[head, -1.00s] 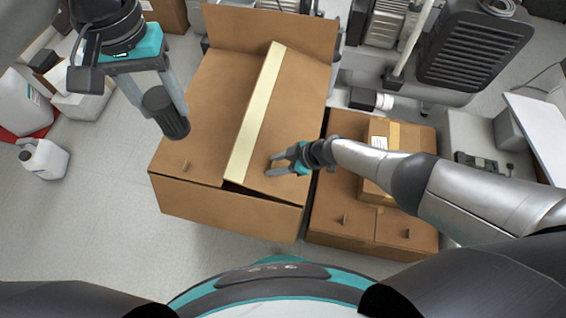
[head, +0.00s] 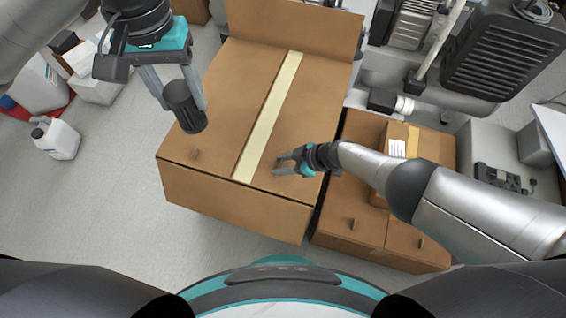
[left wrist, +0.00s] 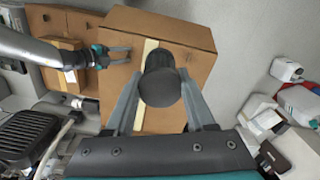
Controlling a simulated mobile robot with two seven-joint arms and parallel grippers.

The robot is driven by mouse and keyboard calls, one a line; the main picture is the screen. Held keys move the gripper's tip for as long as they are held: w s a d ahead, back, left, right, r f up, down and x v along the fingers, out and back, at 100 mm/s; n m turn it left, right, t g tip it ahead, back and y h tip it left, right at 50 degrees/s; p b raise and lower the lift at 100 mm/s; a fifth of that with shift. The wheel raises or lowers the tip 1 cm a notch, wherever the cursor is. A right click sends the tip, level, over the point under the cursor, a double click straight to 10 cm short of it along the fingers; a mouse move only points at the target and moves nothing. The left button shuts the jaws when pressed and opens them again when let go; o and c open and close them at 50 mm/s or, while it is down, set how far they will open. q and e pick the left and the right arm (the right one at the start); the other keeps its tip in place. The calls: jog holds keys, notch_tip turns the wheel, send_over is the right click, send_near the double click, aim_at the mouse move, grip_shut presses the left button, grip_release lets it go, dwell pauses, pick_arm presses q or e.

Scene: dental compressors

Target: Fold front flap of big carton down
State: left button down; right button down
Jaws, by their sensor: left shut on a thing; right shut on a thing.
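The big carton (head: 232,205) stands in the middle of the head view. Its two top panels lie flat, with a pale yellow strip (head: 268,118) along the line between them. One flap (head: 295,28) stands up at the far end. My left gripper (head: 184,100) is shut on a dark ribbed cylinder (head: 187,112) above the left panel; the cylinder also shows in the left wrist view (left wrist: 160,85). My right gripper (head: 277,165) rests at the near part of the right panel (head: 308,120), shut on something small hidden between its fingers.
Lower cartons (head: 375,225) stand close against the right side, with a small taped box (head: 396,150) on top. Compressors (head: 495,55) stand at the far right. A white jug (head: 56,138) stands on the floor at left. The floor at front left is clear.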

jog(key=shift+w+a+r, duration=0.35)
jog(key=shift+a+r, duration=0.1)
jog(key=shift+a, duration=0.25)
jog(key=c, duration=0.8)
grip_release()
pick_arm(q)
jog(key=shift+a, duration=0.1)
pick_arm(e)
jog(key=shift+o, duration=2)
jog(key=shift+s+d+f, duration=0.2)
jog(key=shift+d+f, duration=0.05)
pick_arm(q)
notch_tip(320, 180, up, 9)
jog(key=p, duration=0.8)
jog(key=shift+f+p, duration=0.15)
jog(key=shift+p, duration=0.2)
jog(key=shift+r+p, duration=0.55)
pick_arm(e)
jog(key=v, duration=1.2)
